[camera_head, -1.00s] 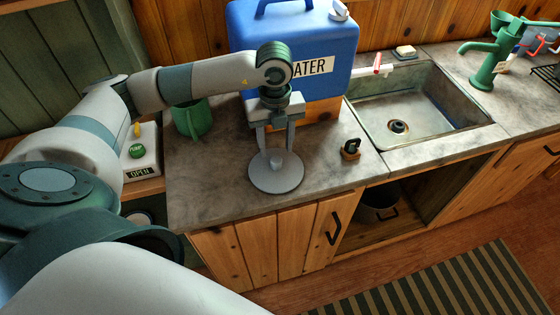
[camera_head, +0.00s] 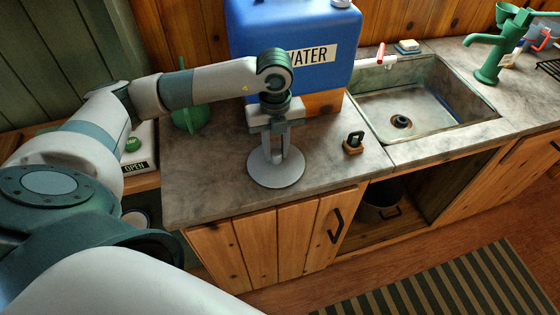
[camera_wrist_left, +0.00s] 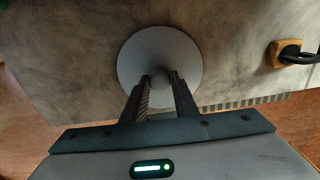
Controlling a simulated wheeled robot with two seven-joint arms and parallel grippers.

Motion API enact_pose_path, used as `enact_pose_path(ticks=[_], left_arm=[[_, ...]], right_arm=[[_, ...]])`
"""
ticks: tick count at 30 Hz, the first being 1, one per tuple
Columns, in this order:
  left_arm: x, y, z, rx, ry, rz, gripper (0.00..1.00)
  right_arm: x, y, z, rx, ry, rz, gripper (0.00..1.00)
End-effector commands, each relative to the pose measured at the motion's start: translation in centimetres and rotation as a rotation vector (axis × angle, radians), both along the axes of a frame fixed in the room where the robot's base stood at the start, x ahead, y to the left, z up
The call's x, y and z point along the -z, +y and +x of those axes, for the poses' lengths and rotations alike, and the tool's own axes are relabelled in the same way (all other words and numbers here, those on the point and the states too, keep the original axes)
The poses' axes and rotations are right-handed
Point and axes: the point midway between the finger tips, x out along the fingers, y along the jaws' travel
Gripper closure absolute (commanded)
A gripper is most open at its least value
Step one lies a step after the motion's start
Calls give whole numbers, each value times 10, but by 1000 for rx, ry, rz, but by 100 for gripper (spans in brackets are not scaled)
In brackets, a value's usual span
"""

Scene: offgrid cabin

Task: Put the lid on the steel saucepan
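The lid (camera_head: 276,176) is a flat grey disc with a small knob, on or just above the counter in front of the blue water jug. It also shows in the left wrist view (camera_wrist_left: 134,62). My left gripper (camera_head: 277,154) points down over its middle. Its fingers (camera_wrist_left: 160,78) have converged on the knob from both sides and look shut on it. I cannot tell whether the lid touches the counter. No steel saucepan can be made out in these views. My right gripper is not in view.
A small wooden block with a black piece (camera_head: 353,144) sits right of the lid. The sink (camera_head: 420,105) is further right. A dark pail (camera_head: 380,207) stands in the open cupboard below.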

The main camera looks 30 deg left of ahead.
Motion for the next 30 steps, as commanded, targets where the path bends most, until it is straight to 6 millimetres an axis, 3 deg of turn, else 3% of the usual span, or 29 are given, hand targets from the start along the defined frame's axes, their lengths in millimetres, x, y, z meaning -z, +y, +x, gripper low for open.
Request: enact_pose_path(ticks=[1, 3, 30], left_arm=[[0, 0, 0, 0, 0, 0, 88], [0, 0, 0, 0, 0, 0, 99], [-12, 0, 0, 0, -1, 1, 99]], right_arm=[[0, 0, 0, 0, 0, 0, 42], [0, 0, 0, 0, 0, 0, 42], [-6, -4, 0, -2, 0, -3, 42]])
